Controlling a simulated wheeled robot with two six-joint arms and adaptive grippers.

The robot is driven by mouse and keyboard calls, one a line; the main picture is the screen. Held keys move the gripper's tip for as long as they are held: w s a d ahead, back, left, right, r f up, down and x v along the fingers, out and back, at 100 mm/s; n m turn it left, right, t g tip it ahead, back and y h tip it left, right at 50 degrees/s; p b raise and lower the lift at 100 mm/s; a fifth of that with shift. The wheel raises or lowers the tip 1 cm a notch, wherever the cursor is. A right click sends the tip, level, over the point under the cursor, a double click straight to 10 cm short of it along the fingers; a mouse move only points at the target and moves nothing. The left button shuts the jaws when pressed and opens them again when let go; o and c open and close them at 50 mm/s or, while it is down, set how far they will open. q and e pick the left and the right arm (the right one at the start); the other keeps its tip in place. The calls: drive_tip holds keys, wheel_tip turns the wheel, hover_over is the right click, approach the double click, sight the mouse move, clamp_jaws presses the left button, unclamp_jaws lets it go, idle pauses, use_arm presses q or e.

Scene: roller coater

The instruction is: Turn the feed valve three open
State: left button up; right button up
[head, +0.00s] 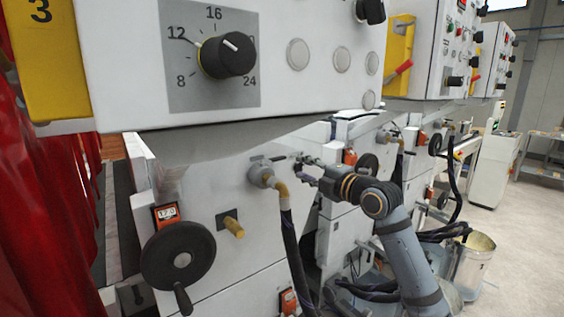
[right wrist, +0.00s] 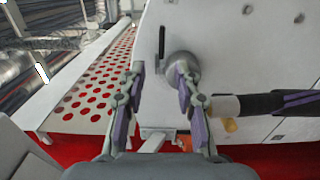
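The feed valve is a silver round body (head: 261,173) on the white machine front, with a dark lever (head: 267,158) and a brass elbow leading to a black hose. In the right wrist view the lever (right wrist: 162,43) stands beyond the gap between my fingertips, and the valve body (right wrist: 184,64) is partly hidden behind the right-hand finger. My right gripper (head: 303,166) is to the right of the valve in the head view. Its fingers (right wrist: 160,74) are apart with nothing held between them; whether a finger touches the valve I cannot tell. My left gripper is not in view.
A black handwheel (head: 178,255) and a brass knob (head: 234,228) are below left of the valve. The black hose (head: 293,245) hangs below it. The control panel (head: 300,95) overhangs above.

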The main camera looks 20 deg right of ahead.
sight(280, 160)
drive_tip(key=p+x, duration=0.5)
drive_tip(key=x, duration=0.4)
drive_tip(key=shift+w+a, duration=0.1)
drive_tip(key=shift+w, duration=0.25)
drive_tip(key=shift+w+a+f, duration=0.1)
drive_tip(key=shift+w+f, duration=0.1)
drive_tip(key=shift+w, duration=0.3)
drive_tip(key=shift+c, duration=0.3)
clamp_jaws()
